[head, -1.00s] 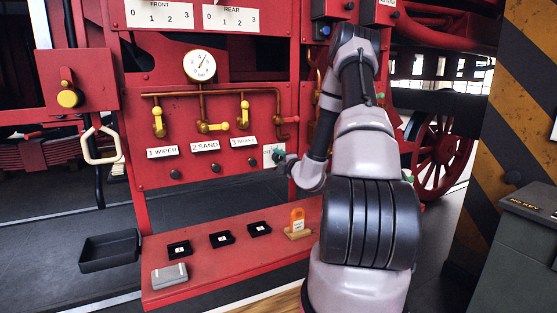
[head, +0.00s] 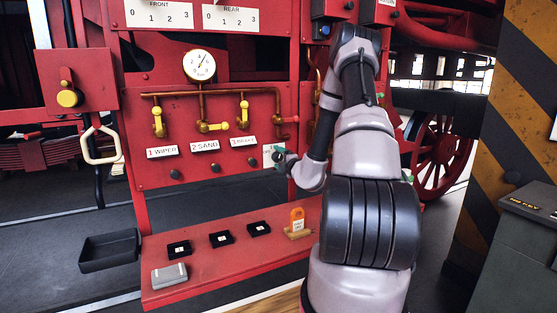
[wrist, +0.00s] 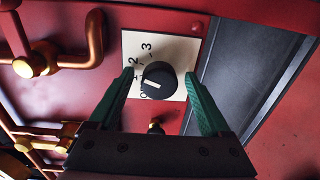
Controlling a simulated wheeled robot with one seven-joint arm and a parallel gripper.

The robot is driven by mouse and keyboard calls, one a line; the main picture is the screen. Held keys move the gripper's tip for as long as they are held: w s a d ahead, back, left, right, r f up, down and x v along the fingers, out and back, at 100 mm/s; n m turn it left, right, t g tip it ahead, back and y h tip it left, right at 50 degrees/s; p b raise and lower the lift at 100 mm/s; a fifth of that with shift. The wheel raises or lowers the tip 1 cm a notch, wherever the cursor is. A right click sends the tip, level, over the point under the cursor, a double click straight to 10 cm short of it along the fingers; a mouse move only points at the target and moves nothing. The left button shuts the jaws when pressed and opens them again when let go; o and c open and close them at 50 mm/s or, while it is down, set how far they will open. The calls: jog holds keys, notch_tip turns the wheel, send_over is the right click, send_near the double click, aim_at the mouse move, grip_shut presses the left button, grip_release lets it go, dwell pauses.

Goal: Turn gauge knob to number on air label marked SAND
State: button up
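The gauge knob (wrist: 158,80) is black and round with a white pointer line. It sits on a white plate (wrist: 187,52) numbered 0 to 3, and its line points left in the wrist view, near the 1. The green fingers of my gripper (wrist: 159,76) are open, one on each side of the knob, with visible gaps. In the head view, my gripper (head: 281,156) is at the red panel's right side and mostly covers the knob. The label "2 SAND" (head: 205,146) is on the panel, between "1 WIPER" (head: 162,152) and "3 BRAKE" (head: 243,142).
A round gauge (head: 199,66) and copper pipes with yellow valves (head: 159,124) are above the labels. Small black trays (head: 221,239) and an orange tag on a stand (head: 297,220) are on the red ledge. A copper pipe (wrist: 95,40) is near the left finger.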

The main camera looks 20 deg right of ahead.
jog(key=s, duration=1)
jog(key=shift+s+d+r, duration=0.15)
jog(key=shift+s, duration=0.25)
